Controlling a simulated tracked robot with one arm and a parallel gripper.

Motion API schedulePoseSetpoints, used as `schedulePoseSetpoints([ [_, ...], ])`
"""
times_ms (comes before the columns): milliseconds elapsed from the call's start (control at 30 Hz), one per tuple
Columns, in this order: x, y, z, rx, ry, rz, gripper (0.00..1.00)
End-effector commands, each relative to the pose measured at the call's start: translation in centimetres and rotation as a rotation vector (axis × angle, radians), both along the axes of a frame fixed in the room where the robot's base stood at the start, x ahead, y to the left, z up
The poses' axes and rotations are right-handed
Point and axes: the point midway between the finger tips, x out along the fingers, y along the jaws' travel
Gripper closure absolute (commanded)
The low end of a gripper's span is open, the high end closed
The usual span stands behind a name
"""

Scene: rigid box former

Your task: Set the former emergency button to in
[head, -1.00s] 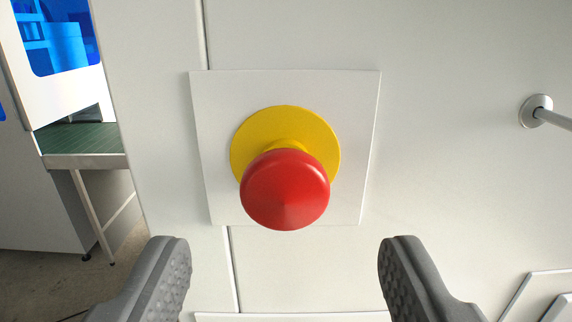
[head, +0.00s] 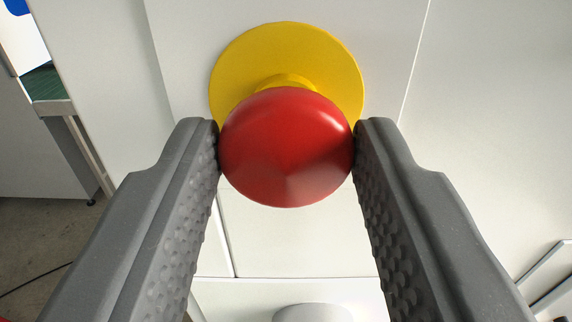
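The red mushroom-shaped emergency button (head: 287,148) stands out from a round yellow base disc (head: 287,52) on a white plate fixed to the machine's wall. A yellow neck shows between the red cap and the disc. My gripper (head: 287,135) has one grey finger on each side of the red cap. The fingertips meet the cap's left and right edges, with the cap filling the gap between them. The cap hides part of the disc and the lower part of the neck.
The white machine wall (head: 490,130) lies flat around the button. A green-topped conveyor (head: 44,84) with metal legs is at the left. A pale rounded part (head: 312,312) shows at the bottom centre, and a metal bar (head: 545,270) at the lower right.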

Motion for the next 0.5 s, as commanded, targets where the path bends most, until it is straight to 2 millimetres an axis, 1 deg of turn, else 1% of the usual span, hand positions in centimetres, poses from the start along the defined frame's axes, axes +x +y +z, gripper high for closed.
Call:
schedulePoseSetpoints([
  [33, 0.00, -0.01, 0.00, 0.000, 0.000, 0.000, 0.87],
  [67, 0.00, -0.01, 0.00, 0.000, 0.000, 0.000, 0.95],
  [100, 0.00, -0.01, -0.01, 0.000, 0.000, 0.000, 1.00],
  [267, 0.16, -0.05, -0.04, 0.000, 0.000, -0.001, 1.00],
  [500, 0.88, 0.04, -0.06, 0.000, 0.000, -0.001, 1.00],
])
